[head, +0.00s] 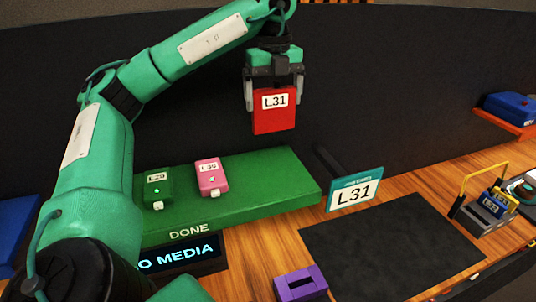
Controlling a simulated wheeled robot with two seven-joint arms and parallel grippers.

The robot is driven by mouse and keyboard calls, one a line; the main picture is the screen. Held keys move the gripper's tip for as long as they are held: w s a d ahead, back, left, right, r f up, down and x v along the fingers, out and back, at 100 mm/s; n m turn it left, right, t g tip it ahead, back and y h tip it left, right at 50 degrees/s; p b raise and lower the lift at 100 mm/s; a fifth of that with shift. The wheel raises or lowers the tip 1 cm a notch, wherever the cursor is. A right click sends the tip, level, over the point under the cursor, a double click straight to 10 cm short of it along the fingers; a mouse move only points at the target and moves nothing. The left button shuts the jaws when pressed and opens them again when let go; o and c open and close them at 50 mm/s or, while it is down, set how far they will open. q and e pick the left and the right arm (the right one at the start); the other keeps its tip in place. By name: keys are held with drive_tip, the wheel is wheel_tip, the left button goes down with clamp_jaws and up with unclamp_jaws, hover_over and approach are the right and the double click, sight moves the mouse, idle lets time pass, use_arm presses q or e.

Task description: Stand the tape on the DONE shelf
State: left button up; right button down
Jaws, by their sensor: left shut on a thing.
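My left gripper (274,92) is shut on a red tape (274,118) with a white L31 label. It holds the tape upright in the air above the green DONE shelf (268,178). There is a clear gap between the tape and the shelf. A dark green tape (157,187) labelled L29 and a pink tape (211,175) labelled L30 stand on the left part of the shelf. My right gripper is not in view.
A teal L31 sign (355,195) stands at the shelf's right end. A dark mat (390,250) and a purple slotted block (300,285) lie in front. A rack with a yellow handle (483,205) is at right, below a blue box (510,106). The shelf's right part is bare.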

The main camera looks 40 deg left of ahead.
sight(274, 130)
use_arm(q)
wheel_tip(274, 130, down, 5)
drive_tip(key=shift+d+f+b, duration=0.1)
drive_tip(key=shift+b, duration=0.65)
wheel_tip(274, 130, down, 4)
drive_tip(key=shift+f+b, duration=0.2)
drive_tip(key=shift+b, duration=0.45)
drive_tip(key=shift+f, duration=0.75)
wheel_tip(274, 130, down, 5)
drive_tip(key=shift+r+p, duration=0.2)
drive_tip(key=shift+p, duration=0.55)
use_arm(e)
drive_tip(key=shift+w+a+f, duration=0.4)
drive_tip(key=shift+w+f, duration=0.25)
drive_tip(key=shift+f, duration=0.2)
use_arm(q)
drive_tip(key=shift+f, duration=0.1)
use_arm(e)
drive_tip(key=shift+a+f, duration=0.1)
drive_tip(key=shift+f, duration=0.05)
